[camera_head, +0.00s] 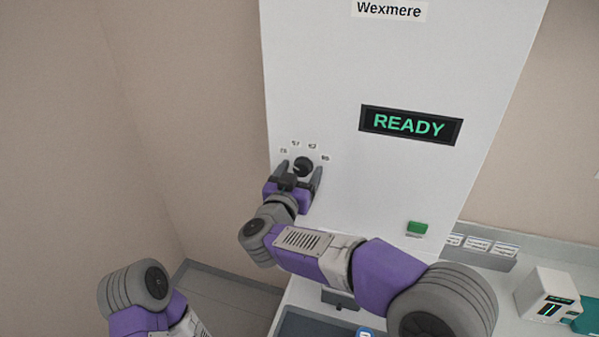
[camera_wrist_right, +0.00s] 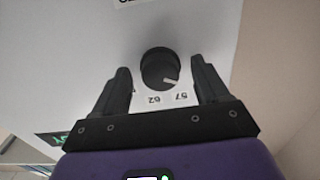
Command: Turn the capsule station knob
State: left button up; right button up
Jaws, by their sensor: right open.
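The capsule station (camera_head: 345,65) is a tall white panel. Its black round knob (camera_head: 303,166) sits low on the left side, with small number labels above it. My right gripper (camera_head: 299,177) is at the knob, open, with one finger on each side. In the right wrist view the knob (camera_wrist_right: 158,68) lies between the tips of my right gripper (camera_wrist_right: 160,75). The knob's white pointer line is toward the label "57" (camera_wrist_right: 181,97), beside "62". Whether the fingers touch the knob cannot be told. My left gripper is outside the view.
A display (camera_head: 410,124) reads "READY", and a sign (camera_head: 389,10) reads "Wexmere". A green button (camera_head: 417,228) is lower right on the panel. A white device (camera_head: 545,295) stands on the counter at right. A dark tray (camera_head: 297,323) is below my right arm. Left of the panel is bare wall.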

jog(key=c, duration=1)
jog(key=shift+c, duration=0.2)
jog(key=m+b, duration=0.2)
jog(key=m, duration=0.1)
jog(key=shift+f+m, duration=0.15)
jog(key=shift+m, duration=0.15)
jog(key=shift+m+b, duration=1.45)
jog(key=shift+m, duration=0.55)
jog(key=o, duration=1)
jog(key=shift+o, duration=0.2)
